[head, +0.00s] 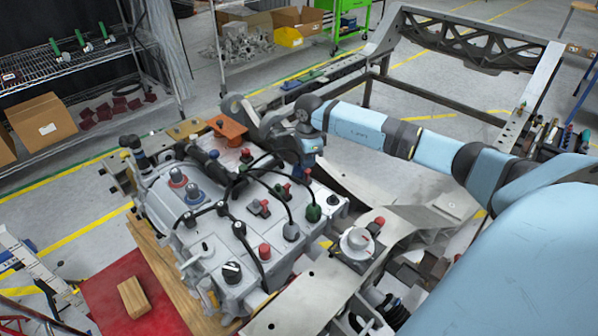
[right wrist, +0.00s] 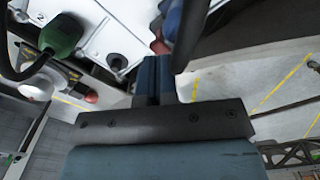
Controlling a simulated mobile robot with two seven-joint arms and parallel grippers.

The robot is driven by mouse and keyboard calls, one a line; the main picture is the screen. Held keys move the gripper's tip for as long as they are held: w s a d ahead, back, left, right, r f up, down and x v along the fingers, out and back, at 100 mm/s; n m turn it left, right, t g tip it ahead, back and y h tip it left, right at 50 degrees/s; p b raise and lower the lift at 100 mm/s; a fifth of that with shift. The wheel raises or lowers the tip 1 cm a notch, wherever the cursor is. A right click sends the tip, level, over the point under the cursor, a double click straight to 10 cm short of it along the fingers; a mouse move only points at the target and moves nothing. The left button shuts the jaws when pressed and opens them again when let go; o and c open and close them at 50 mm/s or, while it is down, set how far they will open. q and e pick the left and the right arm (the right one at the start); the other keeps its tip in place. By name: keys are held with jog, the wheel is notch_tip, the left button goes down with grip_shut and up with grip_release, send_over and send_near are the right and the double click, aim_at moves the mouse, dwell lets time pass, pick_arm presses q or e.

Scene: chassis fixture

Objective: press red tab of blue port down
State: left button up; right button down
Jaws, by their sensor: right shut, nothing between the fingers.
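A blue-ringed port (head: 193,195) sits on the grey engine-like block (head: 165,215) in the head view, beside a red-ringed one (head: 177,178). Several small red tabs stand on the block, one (head: 264,207) near its middle. My right gripper (head: 308,168) points down at the block's far right edge, near a green connector (head: 313,212). In the right wrist view its blue fingers (right wrist: 153,75) are shut and empty. A small red piece (right wrist: 160,47) shows just beyond the fingertips; contact is unclear. My left gripper is out of view.
Black cables (head: 245,225) arch over the block. The green connector (right wrist: 62,35) stands left of the fingers in the right wrist view, with a dark cable close by on the right. An orange bracket (head: 228,128) sits at the block's far side. Metal chassis rails lie to the right.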

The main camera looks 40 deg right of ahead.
jog(key=shift+f+b, duration=1.05)
jog(key=shift+f, duration=0.4)
jog(key=shift+r+p, duration=1.8)
jog(key=shift+r, duration=1.75)
